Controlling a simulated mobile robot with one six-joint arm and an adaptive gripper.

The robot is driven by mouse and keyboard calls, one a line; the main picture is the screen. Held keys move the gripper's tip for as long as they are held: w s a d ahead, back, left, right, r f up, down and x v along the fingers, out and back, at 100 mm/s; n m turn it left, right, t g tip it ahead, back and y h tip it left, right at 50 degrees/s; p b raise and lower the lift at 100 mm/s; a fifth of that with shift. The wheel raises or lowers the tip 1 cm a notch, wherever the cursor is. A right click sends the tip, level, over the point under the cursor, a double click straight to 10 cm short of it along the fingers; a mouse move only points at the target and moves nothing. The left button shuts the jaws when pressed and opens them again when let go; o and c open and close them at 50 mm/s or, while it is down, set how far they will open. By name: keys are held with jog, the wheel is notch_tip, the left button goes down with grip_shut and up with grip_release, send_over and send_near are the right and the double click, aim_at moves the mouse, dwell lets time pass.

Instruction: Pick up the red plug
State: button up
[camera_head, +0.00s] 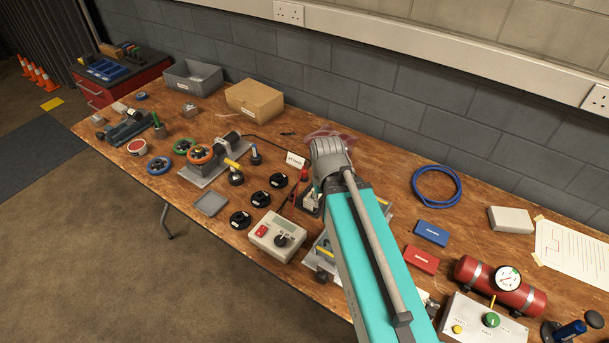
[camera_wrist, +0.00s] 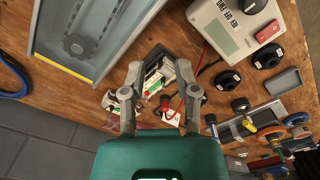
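A small red round-topped piece, likely the red plug (camera_wrist: 165,102), shows in the wrist view between the fingers of my gripper (camera_wrist: 158,68). A small red piece (camera_head: 304,174) also stands left of my arm in the head view. I cannot tell for sure that they are the same thing. My gripper is open, its two fingertips well apart with nothing clamped between them. A small dark unit (camera_wrist: 156,72) with white, green and red parts lies beyond and between the fingertips. In the head view my arm hides the fingers and part of the bench near them.
A grey metal fixture (camera_wrist: 103,22) is close at the upper left of the wrist view. A meter box (camera_head: 270,240) with thin leads, black round pieces (camera_head: 240,220) and a vice-like assembly (camera_head: 205,160) stand left of my arm. A blue cable coil (camera_head: 436,168) lies right.

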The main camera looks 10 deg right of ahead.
jog(key=o, duration=0.3)
jog(key=shift+o, duration=0.7)
jog(key=shift+w, duration=0.25)
jog(key=n+b, duration=0.1)
jog(key=n, duration=2.1)
send_over(305, 170)
jog(key=shift+f, duration=0.65)
jog(key=shift+f, duration=0.1)
notch_tip(305, 170, down, 8)
jog(key=b, duration=0.9)
jog(key=shift+f, duration=0.25)
